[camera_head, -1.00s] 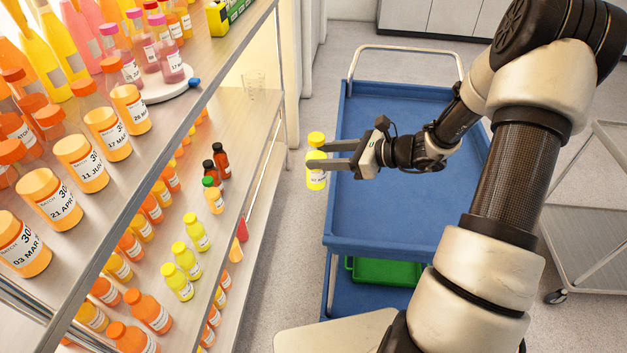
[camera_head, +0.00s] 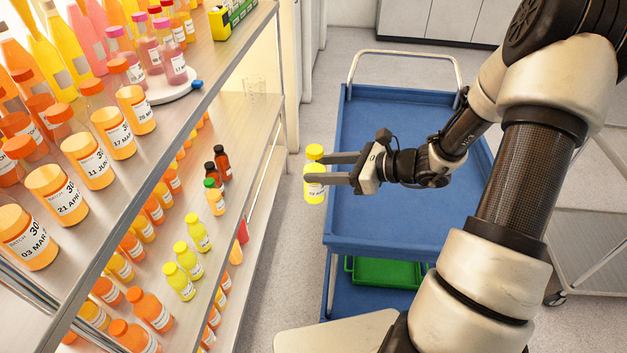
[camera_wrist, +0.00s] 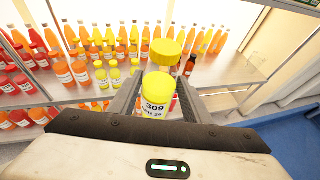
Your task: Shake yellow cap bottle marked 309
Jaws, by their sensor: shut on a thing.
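The yellow-cap bottle (camera_head: 314,175) is held upright in the air between the shelf and the blue cart. In the wrist view the bottle (camera_wrist: 157,92) shows a white label reading 309 and a yellow cap. My gripper (camera_head: 330,169) is shut on the bottle, with one finger on each side of its body. In the wrist view the fingers (camera_wrist: 160,105) flank the bottle, and the shelf lies behind it.
A shelf unit (camera_head: 180,125) with rows of juice bottles stands at the left; several yellow-cap bottles (camera_head: 188,260) are on its lower level. A blue cart (camera_head: 400,220) with a green tray (camera_head: 385,272) stands below my arm. Floor shows between them.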

